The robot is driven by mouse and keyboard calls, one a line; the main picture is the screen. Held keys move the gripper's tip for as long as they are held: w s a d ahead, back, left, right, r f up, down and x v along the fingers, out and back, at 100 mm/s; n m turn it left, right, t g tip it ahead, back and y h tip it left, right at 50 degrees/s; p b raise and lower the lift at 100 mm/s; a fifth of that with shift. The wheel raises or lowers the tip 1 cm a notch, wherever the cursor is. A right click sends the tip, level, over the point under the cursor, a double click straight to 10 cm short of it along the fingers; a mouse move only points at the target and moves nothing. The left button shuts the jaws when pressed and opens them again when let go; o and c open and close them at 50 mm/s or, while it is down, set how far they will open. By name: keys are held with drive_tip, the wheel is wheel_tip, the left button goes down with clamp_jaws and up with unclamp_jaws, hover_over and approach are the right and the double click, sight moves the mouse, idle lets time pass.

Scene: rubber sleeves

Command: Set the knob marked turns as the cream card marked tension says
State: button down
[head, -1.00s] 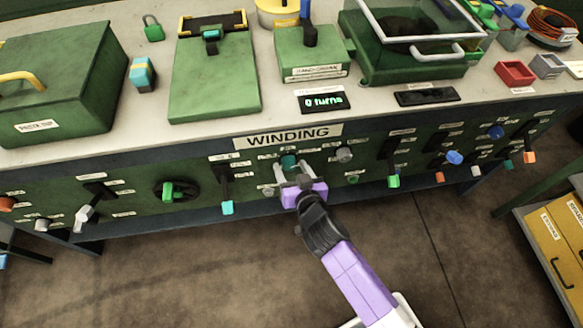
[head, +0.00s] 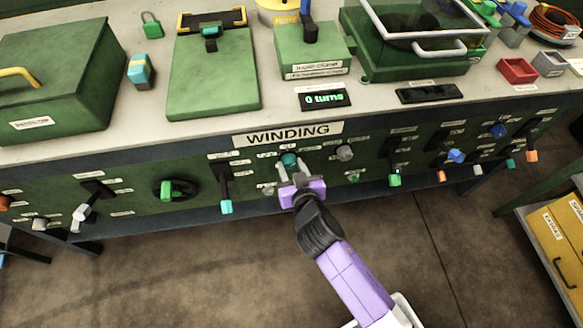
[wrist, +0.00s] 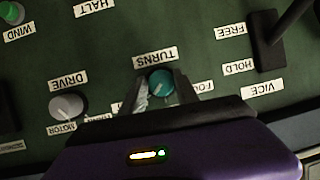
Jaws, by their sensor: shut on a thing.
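The teal knob (wrist: 161,82) sits under the label TURNS (wrist: 156,57), which reads upside down in the wrist view. The knob also shows in the head view (head: 289,159), on the green panel below the WINDING sign. My gripper (wrist: 160,88) has one finger on each side of the knob and is shut on it; it also shows in the head view (head: 290,169). The small display (head: 324,99) above reads 0 turns. I cannot make out a cream card marked tension in either view.
A grey DRIVE knob (wrist: 67,106) and a black VICE lever (wrist: 270,45) flank the teal knob. A teal-tipped lever (head: 225,190) and a green-tipped lever (head: 394,165) stick out of the panel nearby. The floor (head: 200,285) in front is clear.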

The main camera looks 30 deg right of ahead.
drive_tip(key=n+h+b, duration=0.2)
drive_tip(key=n, duration=0.1)
drive_tip(key=shift+a+g, duration=0.15)
drive_tip(key=shift+g, duration=0.25)
drive_tip(key=n+h+b, duration=0.2)
drive_tip(key=n, duration=0.1)
drive_tip(key=shift+h, duration=0.4)
drive_tip(key=c, duration=0.9)
unclamp_jaws()
drive_tip(key=v, duration=0.7)
drive_tip(key=shift+s+a+r, duration=0.25)
